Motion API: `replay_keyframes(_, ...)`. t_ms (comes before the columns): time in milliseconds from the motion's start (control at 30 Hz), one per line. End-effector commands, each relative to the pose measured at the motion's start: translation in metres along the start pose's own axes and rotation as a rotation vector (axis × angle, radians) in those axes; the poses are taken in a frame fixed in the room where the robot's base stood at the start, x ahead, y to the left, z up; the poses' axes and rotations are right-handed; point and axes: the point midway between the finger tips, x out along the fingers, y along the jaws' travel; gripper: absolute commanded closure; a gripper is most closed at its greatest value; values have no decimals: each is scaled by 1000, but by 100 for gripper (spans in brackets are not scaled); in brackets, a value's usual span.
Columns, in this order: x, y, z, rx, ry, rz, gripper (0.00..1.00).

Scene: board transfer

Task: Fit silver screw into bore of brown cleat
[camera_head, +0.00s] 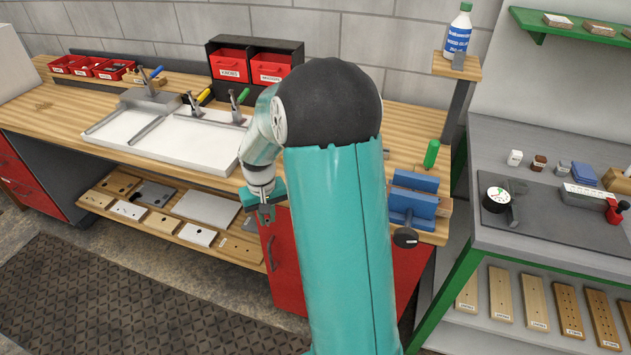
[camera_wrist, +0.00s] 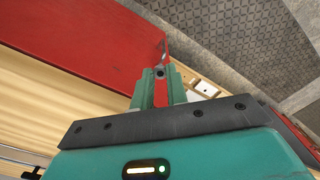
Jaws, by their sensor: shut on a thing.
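My gripper (camera_head: 266,212) hangs in front of the bench edge, beside the red cabinet. In the wrist view its fingers (camera_wrist: 160,78) are shut on a small grey part (camera_wrist: 160,71), seen nearly end-on with a dark round centre. It is likely the silver screw, but it is too small to tell its length or tilt. The brown cleat cannot be singled out.
The wooden bench (camera_head: 415,118) carries a white tray (camera_head: 190,140), red bins (camera_head: 230,65) and a blue vise (camera_head: 412,200). The low wooden shelf (camera_head: 225,250) holds several labelled boards. The grey table (camera_head: 545,235) holds small items. Open floor (camera_head: 120,300) lies in front.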

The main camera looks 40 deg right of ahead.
Motion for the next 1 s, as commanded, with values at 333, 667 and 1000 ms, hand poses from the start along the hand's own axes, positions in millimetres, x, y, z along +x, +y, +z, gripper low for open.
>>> replay_keyframes(333,68,-127,-13,-210,-4,0,100)
replay_keyframes(667,98,-183,-20,-302,-2,0,100)
replay_keyframes(1000,109,-200,-22,-331,-6,-1,100)
